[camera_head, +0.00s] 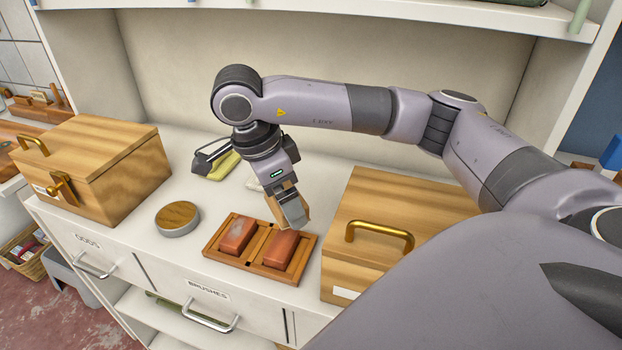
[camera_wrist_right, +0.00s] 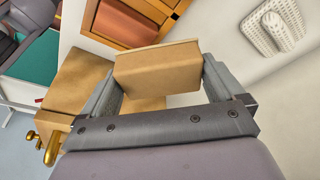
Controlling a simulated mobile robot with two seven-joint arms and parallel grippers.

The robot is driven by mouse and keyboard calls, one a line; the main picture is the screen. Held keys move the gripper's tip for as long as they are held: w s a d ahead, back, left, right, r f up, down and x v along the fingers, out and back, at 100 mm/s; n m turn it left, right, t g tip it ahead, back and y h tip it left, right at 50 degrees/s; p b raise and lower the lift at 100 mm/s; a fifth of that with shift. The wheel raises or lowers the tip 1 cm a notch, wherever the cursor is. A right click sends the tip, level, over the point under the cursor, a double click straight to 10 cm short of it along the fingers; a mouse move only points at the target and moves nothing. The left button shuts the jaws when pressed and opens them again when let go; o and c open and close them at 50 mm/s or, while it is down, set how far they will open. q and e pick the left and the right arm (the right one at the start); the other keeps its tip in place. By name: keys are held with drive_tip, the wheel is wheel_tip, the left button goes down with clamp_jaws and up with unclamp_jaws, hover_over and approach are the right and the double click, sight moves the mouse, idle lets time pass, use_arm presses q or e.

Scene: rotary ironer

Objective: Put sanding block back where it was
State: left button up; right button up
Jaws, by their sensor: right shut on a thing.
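My right gripper (camera_head: 294,212) comes in from the right and points down. It is shut on a tan sanding block (camera_head: 302,205), which it holds above the shelf just behind the right end of a wooden tray (camera_head: 262,263). In the right wrist view the sanding block (camera_wrist_right: 157,72) sits between the two fingers (camera_wrist_right: 160,82). The tray has two compartments, each with a reddish block, a left one (camera_head: 238,233) and a right one (camera_head: 279,248). Part of the sanding block is hidden by the gripper in the head view. My left gripper is not in view.
A wooden box with a brass handle (camera_head: 375,265) stands close to the tray's right. A round tin (camera_head: 177,217) and another wooden box (camera_head: 105,165) are to the left. A yellow-green item (camera_head: 222,166) and a white perforated piece (camera_wrist_right: 272,28) lie behind. An upper shelf (camera_head: 400,10) hangs above.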

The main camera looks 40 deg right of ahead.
approach(315, 190)
drive_tip(key=shift+s+d+f, duration=0.3)
drive_tip(key=shift+d+f, duration=0.3)
wheel_tip(315, 190, down, 4)
drive_tip(key=shift+f, duration=0.15)
drive_tip(key=shift+w+d+f+p, duration=0.1)
drive_tip(key=shift+d+f+p, duration=0.05)
drive_tip(key=shift+f+p, duration=0.15)
